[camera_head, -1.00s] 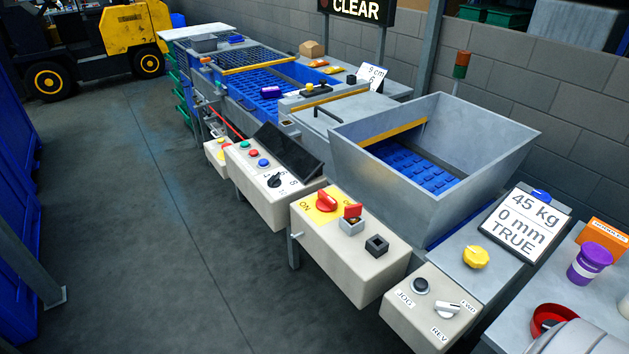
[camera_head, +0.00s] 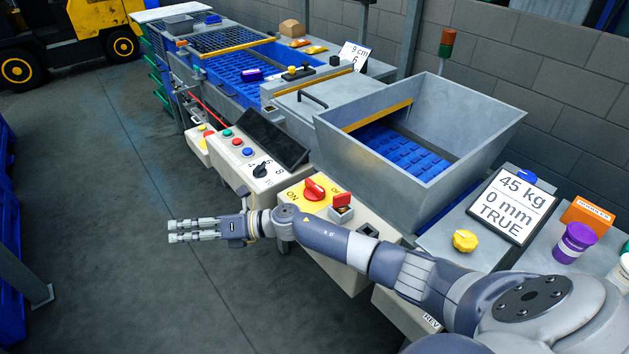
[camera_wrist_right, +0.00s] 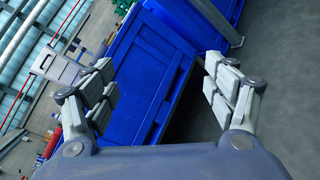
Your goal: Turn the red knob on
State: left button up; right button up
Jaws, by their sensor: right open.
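The red knob (camera_head: 314,189) sits on a yellow plate on top of a cream control box (camera_head: 337,269). The plate carries an ON label at its left, and another label at its far right is too small to read surely. My right gripper (camera_head: 170,231) is open and empty, left of the box and over the floor, fingers pointing left. It also shows open in the right wrist view (camera_wrist_right: 160,85), with nothing between the fingers. My right forearm crosses in front of the box and hides part of it; the knob stays visible. My left gripper is out of view.
A red key-like piece (camera_head: 341,202) stands beside the knob. A second cream box with a black dial (camera_head: 261,170) and buttons lies further left. A grey hopper (camera_head: 440,120) rises behind. A yellow knob (camera_head: 465,240) and a display (camera_head: 512,206) are right. The floor at left is clear.

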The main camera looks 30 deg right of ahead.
notch_tip(320, 180, up, 3)
jog(key=d+n+g+h, duration=0.1)
jog(key=d+n+g, duration=0.3)
jog(key=n, duration=0.5)
notch_tip(320, 180, up, 9)
jog(key=n+g+h, duration=0.5)
jog(key=n+h, duration=0.3)
jog(key=h, duration=0.5)
send_over(314, 185)
notch_tip(314, 185, down, 10)
jog(key=p, duration=0.3)
jog(key=shift+d+r, duration=0.15)
jog(key=shift+r, duration=0.05)
jog(key=shift+f, duration=0.45)
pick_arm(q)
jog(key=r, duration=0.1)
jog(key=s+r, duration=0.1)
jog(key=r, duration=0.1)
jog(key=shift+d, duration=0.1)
pick_arm(e)
jog(key=shift+c, duration=0.3)
jog(key=c, duration=1)
